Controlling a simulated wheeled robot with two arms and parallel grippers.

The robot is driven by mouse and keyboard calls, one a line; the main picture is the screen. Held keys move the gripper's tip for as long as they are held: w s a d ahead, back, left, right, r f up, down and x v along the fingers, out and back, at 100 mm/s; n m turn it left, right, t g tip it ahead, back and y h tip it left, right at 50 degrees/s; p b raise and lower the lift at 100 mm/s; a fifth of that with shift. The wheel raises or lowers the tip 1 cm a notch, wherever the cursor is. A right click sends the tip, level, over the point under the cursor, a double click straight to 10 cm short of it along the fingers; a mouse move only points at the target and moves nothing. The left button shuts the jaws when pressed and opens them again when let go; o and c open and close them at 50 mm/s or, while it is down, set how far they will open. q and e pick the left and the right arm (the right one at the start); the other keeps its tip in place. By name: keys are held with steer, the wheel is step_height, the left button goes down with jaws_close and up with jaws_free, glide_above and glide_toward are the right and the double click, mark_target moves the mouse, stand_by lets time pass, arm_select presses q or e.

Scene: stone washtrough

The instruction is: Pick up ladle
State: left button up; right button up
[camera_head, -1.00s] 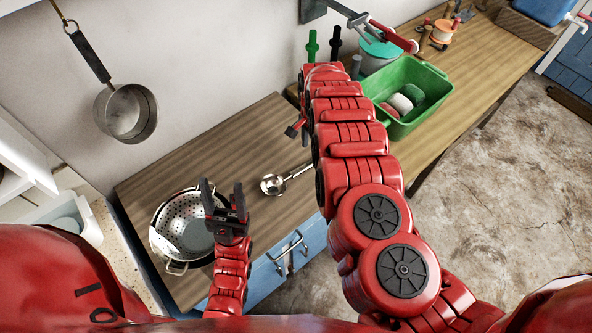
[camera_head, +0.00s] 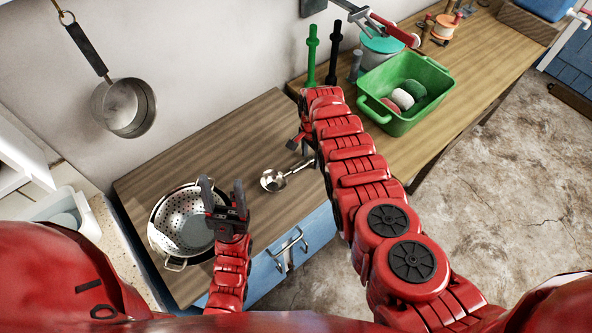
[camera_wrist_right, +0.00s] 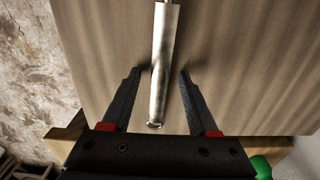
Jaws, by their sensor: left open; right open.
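The metal ladle (camera_head: 275,180) lies on the wooden counter, its bowl toward the left and its handle running up to the right. In the right wrist view its handle (camera_wrist_right: 164,62) lies between the two fingers of my right gripper (camera_wrist_right: 158,85), with a gap on each side. That gripper is open, and in the head view it is mostly hidden by my right arm near the handle end. My left gripper (camera_head: 224,200) is open and empty, over the right side of the colander.
A metal colander (camera_head: 170,215) stands on the left of the counter (camera_head: 225,130). A pan (camera_head: 125,108) hangs on the wall. A green tub (camera_head: 392,122) with dishes and several upright items stand at the back right.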

steer(key=shift+r, duration=0.1)
steer(key=shift+c, duration=1)
jaws_close()
steer(key=shift+r, duration=0.1)
